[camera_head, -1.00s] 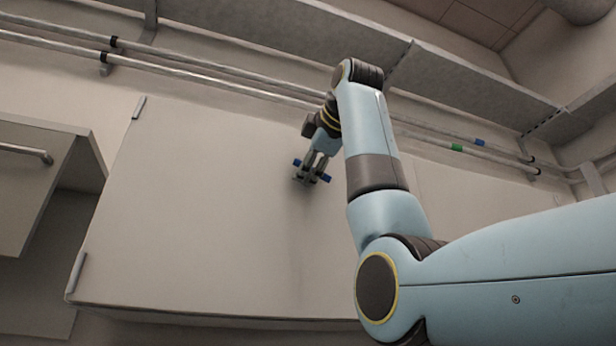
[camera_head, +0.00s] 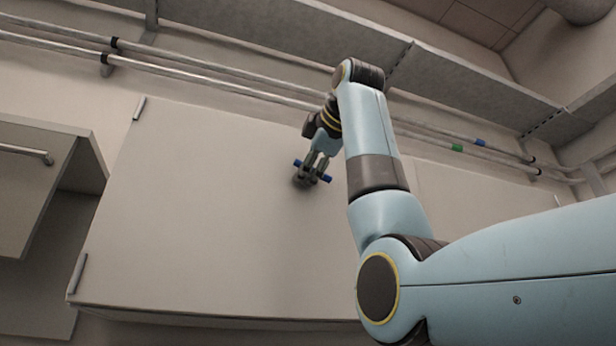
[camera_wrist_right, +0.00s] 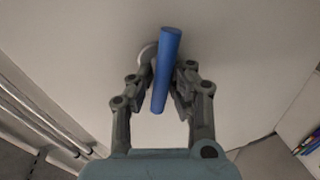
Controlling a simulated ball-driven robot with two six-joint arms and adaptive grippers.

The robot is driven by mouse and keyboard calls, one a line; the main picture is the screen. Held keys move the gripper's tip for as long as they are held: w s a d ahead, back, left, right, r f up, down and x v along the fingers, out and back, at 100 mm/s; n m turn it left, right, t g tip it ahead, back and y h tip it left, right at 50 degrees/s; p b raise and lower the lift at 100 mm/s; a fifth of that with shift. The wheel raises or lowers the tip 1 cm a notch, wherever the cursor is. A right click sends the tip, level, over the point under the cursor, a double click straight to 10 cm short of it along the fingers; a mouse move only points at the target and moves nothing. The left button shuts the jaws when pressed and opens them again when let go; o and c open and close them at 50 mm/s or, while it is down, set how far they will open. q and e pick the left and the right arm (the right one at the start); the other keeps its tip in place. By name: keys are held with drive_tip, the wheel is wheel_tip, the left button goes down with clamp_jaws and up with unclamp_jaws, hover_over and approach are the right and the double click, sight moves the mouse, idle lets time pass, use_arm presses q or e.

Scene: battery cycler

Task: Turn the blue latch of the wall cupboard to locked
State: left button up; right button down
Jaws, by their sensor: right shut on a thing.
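The blue latch (camera_wrist_right: 166,68) shows in the right wrist view as a blue bar between the fingers of my right gripper (camera_wrist_right: 163,85). The bar runs nearly along the picture's height, its top leaning slightly right. A pale round base shows partly behind it. In the head view the latch's blue ends (camera_head: 327,178) stick out on both sides of my right gripper (camera_head: 313,174), which is shut on the bar. The latch sits on the pale door of the wall cupboard (camera_head: 200,210). My left gripper is not in view.
Pipes (camera_head: 220,82) run along the wall above the cupboard, below a grey shelf (camera_head: 290,40). An open cabinet with a bar handle (camera_head: 25,152) stands at the left. Hinges (camera_head: 139,107) mark the door's left edge. The door face left of the gripper is clear.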

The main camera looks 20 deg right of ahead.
drive_tip(key=shift+w+f, duration=0.15)
drive_tip(key=shift+f, duration=0.3)
drive_tip(key=c, duration=1.5)
unclamp_jaws()
drive_tip(key=shift+o, duration=1.1)
drive_tip(key=shift+r, duration=0.15)
drive_tip(key=shift+r, duration=0.1)
drive_tip(key=shift+s+r, duration=0.1)
drive_tip(key=shift+s, duration=0.2)
drive_tip(key=v, duration=0.7)
drive_tip(key=shift+w, duration=0.1)
